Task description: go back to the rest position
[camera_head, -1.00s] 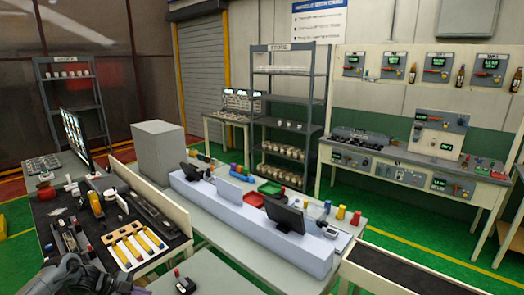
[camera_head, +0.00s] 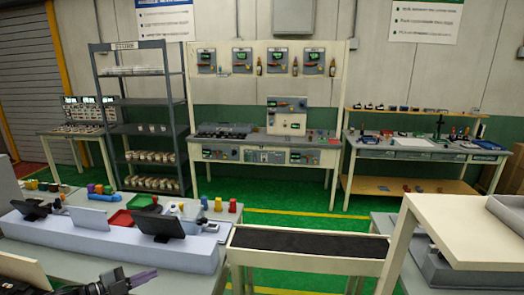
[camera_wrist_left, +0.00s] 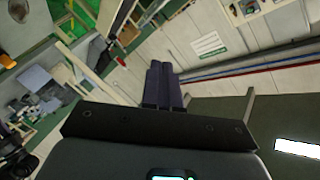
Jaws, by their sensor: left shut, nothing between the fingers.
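My left gripper (camera_head: 141,278) shows at the bottom left edge of the head view, in front of the near bench with the tablets. Its dark purple fingers point to the right, and nothing is held. In the left wrist view the two fingers (camera_wrist_left: 164,86) lie side by side, shut and empty, with room wall and floor beyond them. They touch nothing that I can see. My right gripper is in neither view.
The near bench holds a pale raised console (camera_head: 110,238) with dark tablets (camera_head: 160,225), a red tray (camera_head: 122,218) and coloured cups. A black-topped cart (camera_head: 310,243) stands right of it. A cream-topped table (camera_head: 470,228) is at the near right. Green floor (camera_head: 300,222) lies behind.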

